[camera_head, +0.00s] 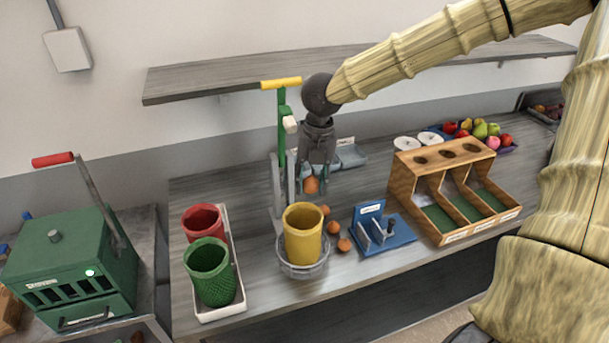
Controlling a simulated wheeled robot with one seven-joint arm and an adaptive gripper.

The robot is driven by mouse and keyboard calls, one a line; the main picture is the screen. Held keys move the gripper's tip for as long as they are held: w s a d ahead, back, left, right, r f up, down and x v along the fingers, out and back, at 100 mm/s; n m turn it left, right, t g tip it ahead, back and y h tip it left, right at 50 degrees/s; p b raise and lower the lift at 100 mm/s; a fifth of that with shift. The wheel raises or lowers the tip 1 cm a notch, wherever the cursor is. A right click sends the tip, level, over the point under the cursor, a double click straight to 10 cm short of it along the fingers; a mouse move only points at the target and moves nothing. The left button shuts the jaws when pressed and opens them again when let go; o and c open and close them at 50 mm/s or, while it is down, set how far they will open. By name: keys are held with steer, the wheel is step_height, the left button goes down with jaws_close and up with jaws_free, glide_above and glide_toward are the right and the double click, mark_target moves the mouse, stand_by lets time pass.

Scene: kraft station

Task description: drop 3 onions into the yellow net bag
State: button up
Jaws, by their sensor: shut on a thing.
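The yellow net bag (303,236) stands upright with its mouth open, in a round wire basket (305,270) on the counter. My gripper (311,186) points down behind and above the bag and is shut on an orange-brown onion (311,185). The held onion shows between the fingers, slightly above the far rim of the bag in the picture. Three loose onions lie on the counter to the right of the bag: one (325,210) at the back, one (333,227) in the middle and one (344,244) in front. The inside of the bag is mostly hidden.
Red (202,220) and green (212,276) net bags stand in a white tray (239,300) at left. A green-handled press (281,150) with a yellow grip stands behind the bag. A blue fixture (383,230) and a wooden bin rack (443,165) are at right. A shelf (220,77) hangs above.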

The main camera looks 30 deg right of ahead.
mark_target(308, 192)
steer(key=shift+s+f+b, duration=0.35)
steer(key=shift+s, duration=0.15)
steer(key=shift+s+f+b, duration=0.15)
steer(key=shift+f+b, duration=0.15)
steer(key=shift+b, duration=0.05)
steer(key=w+f+b, duration=0.1)
steer(key=f, duration=0.1)
steer(key=w+f+b, duration=0.1)
steer(key=shift+w+f, duration=0.3)
steer(key=shift+f, duration=0.1)
steer(key=shift+s+f+b, duration=0.15)
steer(key=shift+f+b, duration=0.05)
steer(key=shift+b, duration=0.25)
steer(key=shift+s+d+r, duration=0.1)
steer(key=shift+s, duration=0.55)
steer(key=shift+w+f, duration=0.2)
steer(key=shift+w, duration=0.25)
steer(key=o, duration=0.8)
steer(key=shift+o, duration=1.2)
steer(key=shift+s+r, duration=0.15)
steer(key=shift+s, duration=0.15)
